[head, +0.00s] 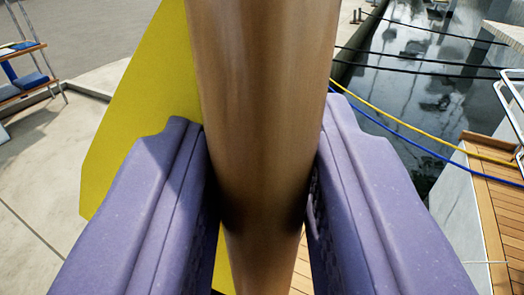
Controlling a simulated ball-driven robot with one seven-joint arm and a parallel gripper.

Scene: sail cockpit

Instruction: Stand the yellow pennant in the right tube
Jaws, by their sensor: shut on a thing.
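My gripper (262,195) shows two purple fingers, one on each side of a brown wooden pole. They are shut on this pole, the staff of the yellow pennant (135,110). The staff (262,90) runs from the top edge of the head view down between the fingers to the bottom edge. The yellow cloth spreads to the left behind the left finger, and a strip of it shows below, beside the staff. The staff's two ends are out of view. No tube is visible.
Pale concrete (35,190) lies at the left, with a wooden rack (28,70) holding blue things. Dark water (425,85) is at the upper right, crossed by black, yellow and blue lines. A wooden deck (495,195) with a white edge and a metal rail is at the right.

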